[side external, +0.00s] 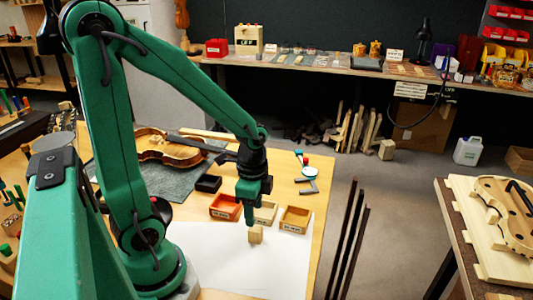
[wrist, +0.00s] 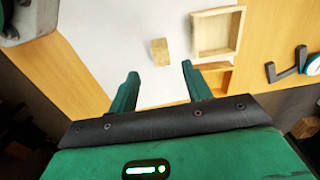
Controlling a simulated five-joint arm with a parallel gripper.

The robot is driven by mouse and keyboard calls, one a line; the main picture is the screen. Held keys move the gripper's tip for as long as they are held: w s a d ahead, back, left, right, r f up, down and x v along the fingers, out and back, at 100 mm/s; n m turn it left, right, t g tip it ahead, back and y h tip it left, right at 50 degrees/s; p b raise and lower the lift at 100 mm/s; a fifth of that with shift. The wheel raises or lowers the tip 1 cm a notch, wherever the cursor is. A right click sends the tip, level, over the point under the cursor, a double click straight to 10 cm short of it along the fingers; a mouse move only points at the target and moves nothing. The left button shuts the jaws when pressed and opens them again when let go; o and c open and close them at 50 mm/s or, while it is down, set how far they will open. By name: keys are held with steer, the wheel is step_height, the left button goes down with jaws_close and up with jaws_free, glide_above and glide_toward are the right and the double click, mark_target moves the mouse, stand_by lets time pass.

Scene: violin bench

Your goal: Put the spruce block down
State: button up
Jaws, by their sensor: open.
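The small pale wooden block (side external: 255,235), which looks like the spruce block, rests on the white sheet (side external: 235,272) in front of the trays. In the wrist view the block (wrist: 160,51) lies just beyond my fingertips, lined up with the gap between them. My gripper (wrist: 159,68) is open and empty, with the two green fingers apart. In the side view my gripper (side external: 250,204) points down above the block, clear of it.
Three small trays, one red-orange (side external: 225,207) and two pale wood, stand in a row behind the block; one pale tray (side external: 295,219) is at right. A violin body (side external: 168,148) lies on a grey cloth at the back left. White sheet around the block is free.

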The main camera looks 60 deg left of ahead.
mark_target(255, 228)
steer(key=shift+f, duration=0.2)
steer(key=shift+f, duration=1.25)
steer(key=shift+f, duration=0.15)
steer(key=shift+w+f, duration=0.1)
steer(key=shift+f, duration=2.35)
jaws_close()
steer(key=shift+r, duration=0.2)
steer(key=shift+r, duration=1.45)
steer(key=s+d+r, duration=0.4)
steer(key=d+r, duration=0.3)
steer(key=d, duration=0.3)
steer(key=shift+s+d+r, duration=0.25)
steer(key=shift+d+r, duration=0.1)
steer(key=shift+r, duration=0.05)
